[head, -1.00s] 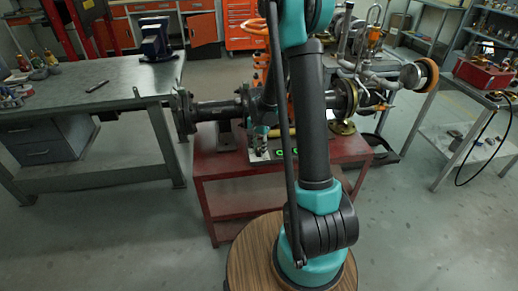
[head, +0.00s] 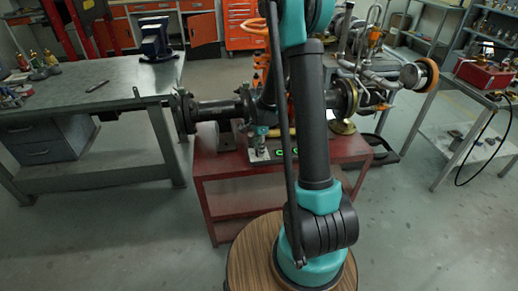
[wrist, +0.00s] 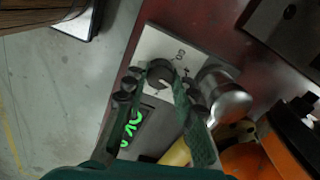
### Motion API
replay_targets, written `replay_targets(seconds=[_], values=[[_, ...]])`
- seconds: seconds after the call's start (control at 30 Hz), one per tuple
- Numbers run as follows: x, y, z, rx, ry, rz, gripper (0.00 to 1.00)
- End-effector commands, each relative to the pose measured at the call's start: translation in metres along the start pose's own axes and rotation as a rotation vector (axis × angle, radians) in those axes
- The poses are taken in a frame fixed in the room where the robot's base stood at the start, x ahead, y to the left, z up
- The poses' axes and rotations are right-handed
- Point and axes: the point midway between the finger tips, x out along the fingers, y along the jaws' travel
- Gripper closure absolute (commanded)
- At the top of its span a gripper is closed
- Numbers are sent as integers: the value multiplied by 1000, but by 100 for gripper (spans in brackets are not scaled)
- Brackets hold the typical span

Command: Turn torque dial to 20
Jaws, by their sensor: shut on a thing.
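The torque dial (wrist: 160,74) is a round black knob on the pale plate of a small control box (wrist: 152,42). In the wrist view my gripper (wrist: 159,84) has one finger on each side of the dial and is shut on it. The dial's pointer and most of its scale are hidden or too small to read. A dark display with bright green digits (wrist: 132,126) sits beside the dial, partly covered by a finger. In the head view the control box (head: 264,158) stands at the table's front edge, with my gripper (head: 262,146) over it.
The box stands on a red table (head: 230,170) below a dark flanged pipe (head: 215,110). A shiny metal cylinder (wrist: 222,98) stands close to the right finger. Orange and yellow parts (wrist: 245,160) lie near it. A grey workbench (head: 90,80) is at left.

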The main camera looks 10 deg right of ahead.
Motion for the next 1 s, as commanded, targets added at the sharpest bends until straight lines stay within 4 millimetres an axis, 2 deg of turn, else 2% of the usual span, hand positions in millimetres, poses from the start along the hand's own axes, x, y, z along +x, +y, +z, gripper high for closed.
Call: replay_targets(seconds=[0.4, 0.97, 1.0], values=[[0, 0, 0, 199, 0, -1, 100], [0, 0, 0, 228, 0, -1, 100], [0, 0, 0, 228, 0, -1, 69]])
